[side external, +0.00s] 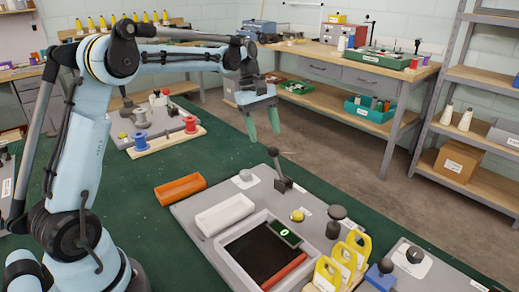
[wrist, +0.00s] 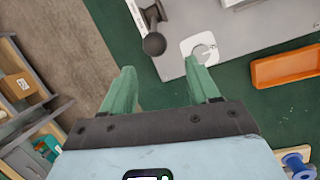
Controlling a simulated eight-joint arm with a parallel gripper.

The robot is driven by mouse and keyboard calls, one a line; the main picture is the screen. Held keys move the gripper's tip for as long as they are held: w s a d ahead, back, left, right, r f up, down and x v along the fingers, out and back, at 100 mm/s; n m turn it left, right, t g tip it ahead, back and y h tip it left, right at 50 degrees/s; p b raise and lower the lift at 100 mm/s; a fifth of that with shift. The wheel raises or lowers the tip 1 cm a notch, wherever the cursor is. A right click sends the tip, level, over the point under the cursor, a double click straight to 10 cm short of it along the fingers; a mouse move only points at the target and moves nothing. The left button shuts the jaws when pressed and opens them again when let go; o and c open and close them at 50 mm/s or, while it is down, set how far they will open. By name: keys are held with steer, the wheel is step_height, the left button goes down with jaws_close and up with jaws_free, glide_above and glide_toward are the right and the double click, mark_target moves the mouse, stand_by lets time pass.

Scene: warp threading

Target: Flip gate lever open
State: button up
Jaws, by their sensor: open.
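The gate lever (side external: 277,167) is a dark stick with a round knob on top and a dark base, near the far edge of the grey panel (side external: 190,213). It leans a little to the left in the side view. In the wrist view the lever (wrist: 153,30) is at the top, its knob pointing toward my fingers. My gripper (side external: 264,135) is open and empty, with green fingers pointing down. In the side view it appears above the lever knob, apart from it. In the wrist view the gripper (wrist: 160,72) has its knob beyond the gap between the fingertips.
A white plate with a grey knob (side external: 244,178) sits left of the lever, a yellow button (side external: 297,215) and black knob (side external: 336,213) nearer. A white tray (side external: 225,214) and orange tray (side external: 180,189) lie left.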

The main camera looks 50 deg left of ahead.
steer(key=v, duration=0.6)
steer(key=shift+r, duration=0.1)
steer(key=s+d+m+t+y, duration=0.2)
steer(key=s+d+m+t, duration=0.1)
steer(key=s+d+m, duration=0.55)
steer(key=s+d+f+m+t+y, duration=0.1)
steer(key=s+d+f+m+t, duration=0.2)
steer(key=s+f+m, duration=0.3)
steer(key=s+f, duration=0.1)
steer(key=s, duration=0.2)
steer(key=shift+d, duration=0.35)
